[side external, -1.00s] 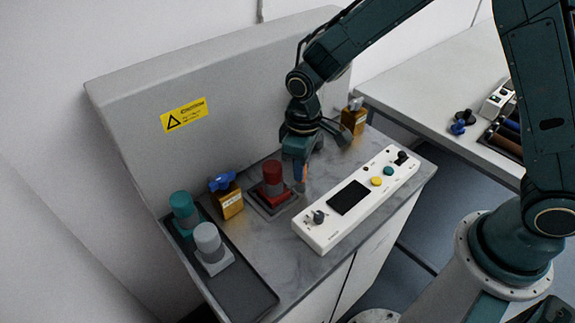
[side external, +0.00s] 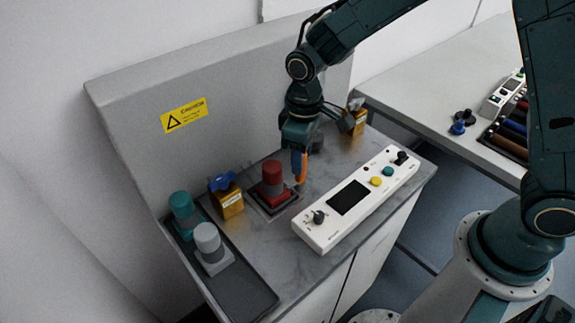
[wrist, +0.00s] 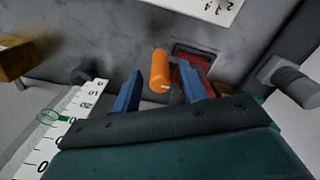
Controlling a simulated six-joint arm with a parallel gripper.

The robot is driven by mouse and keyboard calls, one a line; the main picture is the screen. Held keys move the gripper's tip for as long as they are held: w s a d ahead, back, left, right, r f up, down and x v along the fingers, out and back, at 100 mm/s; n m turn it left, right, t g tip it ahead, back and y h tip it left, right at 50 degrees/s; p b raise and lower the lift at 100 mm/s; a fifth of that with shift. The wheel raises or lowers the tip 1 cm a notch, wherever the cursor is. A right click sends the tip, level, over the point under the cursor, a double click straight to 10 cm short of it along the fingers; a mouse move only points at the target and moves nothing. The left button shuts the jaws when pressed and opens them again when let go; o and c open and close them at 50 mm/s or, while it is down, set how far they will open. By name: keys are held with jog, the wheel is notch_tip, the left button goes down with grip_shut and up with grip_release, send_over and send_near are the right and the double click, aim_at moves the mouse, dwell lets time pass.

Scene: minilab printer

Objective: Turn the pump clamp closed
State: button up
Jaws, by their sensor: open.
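An orange cylindrical handle (side external: 299,166), apparently the pump clamp's, stands beside the red-topped cylinder (side external: 272,175) in the side view. In the wrist view the orange handle (wrist: 160,70) shows between the two blue fingers of my gripper (wrist: 158,88). The fingers are apart, with space on both sides of the handle, and I see no contact. In the side view my gripper (side external: 300,148) points down over the handle, and its fingertips are hard to make out. The red part (wrist: 194,68) is partly hidden behind the right finger. The clamp's base is not clearly visible.
A white control panel (side external: 325,233) lies close in front. Brass blocks stand left (side external: 228,202) and behind right (side external: 353,121). A dark tray (side external: 245,290) holds teal (side external: 182,204) and grey (side external: 207,237) cylinders. The grey wall (side external: 215,80) rises behind.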

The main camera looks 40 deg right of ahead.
notch_tip(320, 180, up, 11)
jog(key=shift+f, duration=0.15)
dwell(0.5)
jog(key=s+d+r+m+t, duration=0.3)
jog(key=s+d+r, duration=0.5)
jog(key=s, duration=0.2)
jog(key=s+d+m+t, duration=0.2)
jog(key=s+d, duration=0.3)
jog(key=s, duration=0.6)
jog(key=shift+s+m+t, duration=0.3)
jog(key=shift+d+r, duration=0.1)
dwell(0.5)
